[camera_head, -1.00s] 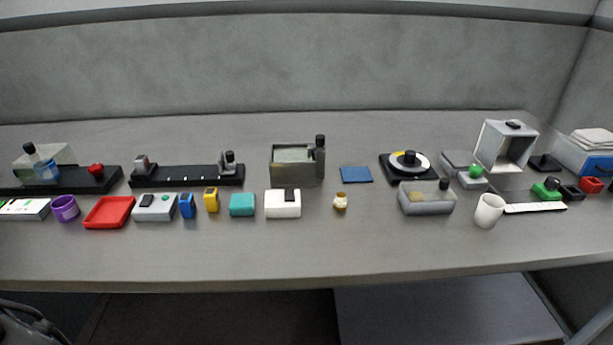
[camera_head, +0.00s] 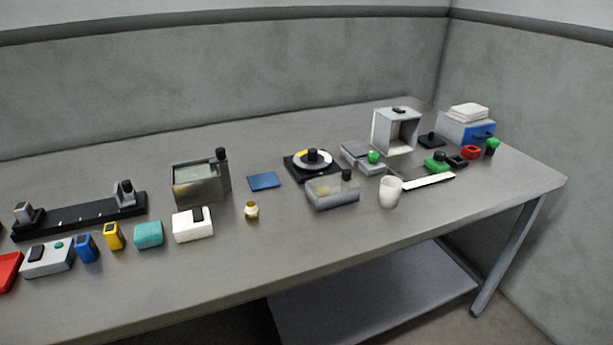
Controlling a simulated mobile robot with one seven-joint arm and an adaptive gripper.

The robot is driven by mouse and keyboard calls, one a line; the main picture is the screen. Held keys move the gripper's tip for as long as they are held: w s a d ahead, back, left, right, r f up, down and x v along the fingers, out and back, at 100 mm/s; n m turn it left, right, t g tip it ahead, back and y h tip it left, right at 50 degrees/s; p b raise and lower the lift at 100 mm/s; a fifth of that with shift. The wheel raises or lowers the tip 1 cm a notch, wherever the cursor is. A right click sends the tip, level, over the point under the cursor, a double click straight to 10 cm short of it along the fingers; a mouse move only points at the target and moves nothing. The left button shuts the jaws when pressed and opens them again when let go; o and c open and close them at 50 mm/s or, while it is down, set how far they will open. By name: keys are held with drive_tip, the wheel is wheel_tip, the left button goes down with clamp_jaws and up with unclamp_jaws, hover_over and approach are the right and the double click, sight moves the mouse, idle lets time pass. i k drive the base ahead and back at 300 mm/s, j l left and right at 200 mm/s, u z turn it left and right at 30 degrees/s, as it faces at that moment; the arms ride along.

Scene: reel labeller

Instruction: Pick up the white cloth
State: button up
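A white folded stack that looks like the white cloth (camera_head: 468,112) lies on top of a blue and grey box (camera_head: 454,131) at the far right back of the table. Its layers look flat, and nothing covers it. My gripper is not in view, so I cannot see its state or its distance from the cloth.
The grey table (camera_head: 330,245) has a free front strip. Left of the box stand an open grey housing (camera_head: 396,131) and a black block (camera_head: 431,140). In front are a green-topped item (camera_head: 437,162), a red block (camera_head: 471,152) and a white cup (camera_head: 390,192). Walls close the back and right.

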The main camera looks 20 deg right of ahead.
sight(465, 113)
drive_tip(key=z, duration=1.5)
